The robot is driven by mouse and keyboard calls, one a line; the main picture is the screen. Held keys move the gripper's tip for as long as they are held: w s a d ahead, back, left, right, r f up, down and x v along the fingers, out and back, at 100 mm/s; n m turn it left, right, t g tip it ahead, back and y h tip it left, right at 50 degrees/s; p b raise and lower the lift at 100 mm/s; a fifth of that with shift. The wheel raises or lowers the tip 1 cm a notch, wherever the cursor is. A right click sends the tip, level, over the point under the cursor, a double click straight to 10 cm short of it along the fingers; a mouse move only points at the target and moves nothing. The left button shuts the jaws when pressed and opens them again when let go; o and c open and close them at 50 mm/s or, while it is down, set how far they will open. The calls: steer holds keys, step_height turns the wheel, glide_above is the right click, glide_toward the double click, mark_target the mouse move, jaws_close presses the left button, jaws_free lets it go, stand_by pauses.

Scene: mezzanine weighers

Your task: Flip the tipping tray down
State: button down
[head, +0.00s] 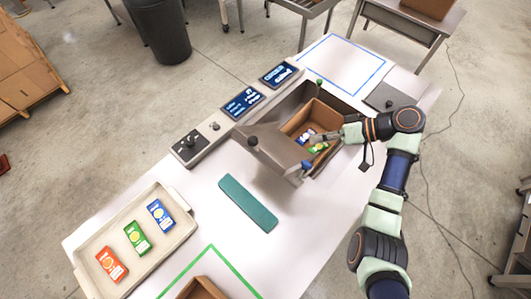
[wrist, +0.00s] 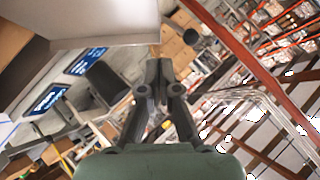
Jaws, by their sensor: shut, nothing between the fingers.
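The tipping tray (head: 277,152) is a grey metal plate on the weigher in the middle of the bench. My gripper (head: 316,138) reaches in from the right, over the tray's right side. Its fingers (wrist: 158,68) are shut and empty. Contact with the tray cannot be told.
A brown carton (head: 323,116) sits behind the tray, near a blue and a green packet (head: 318,148). A control panel with displays (head: 243,103) runs along the back left. A beige tray (head: 174,242) holds several packets. A green strip (head: 248,203) lies in front.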

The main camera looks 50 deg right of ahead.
steer(key=p, duration=0.2)
glide_toward(267, 154)
steer(key=x, duration=0.4)
steer(key=shift+w, duration=0.2)
steer(key=shift+a+f, duration=0.4)
steer(key=shift+f, duration=0.15)
steer(key=shift+f, duration=0.1)
